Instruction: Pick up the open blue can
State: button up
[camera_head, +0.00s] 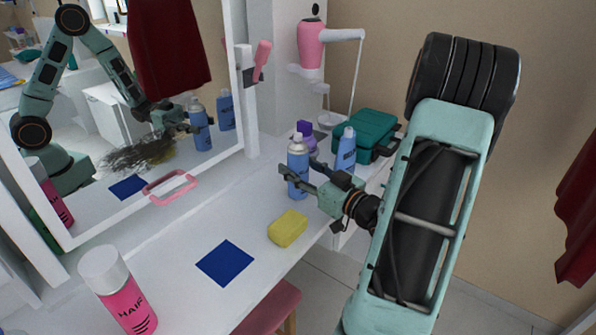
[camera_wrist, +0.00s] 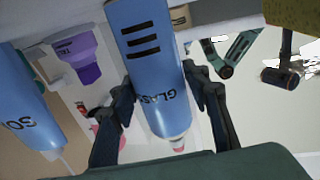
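A blue can (camera_head: 298,172) with a white top stands upright on the white counter near the mirror. In the wrist view the same blue can (camera_wrist: 150,50), with dark lettering and a narrow nozzle, appears upside down. In the wrist view my gripper (camera_wrist: 160,90) has one finger on each side of the can. The fingers are spread about as wide as the can; firm contact on both sides is not clear.
A second blue bottle (camera_head: 346,152) stands close to the right, with a purple bottle (camera_head: 306,137) and teal box (camera_head: 368,133) behind. The mirror (camera_head: 190,165) borders the left.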

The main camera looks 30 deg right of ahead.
jog(key=c, duration=0.9)
jog(key=shift+c, duration=0.2)
jog(key=shift+r, duration=0.1)
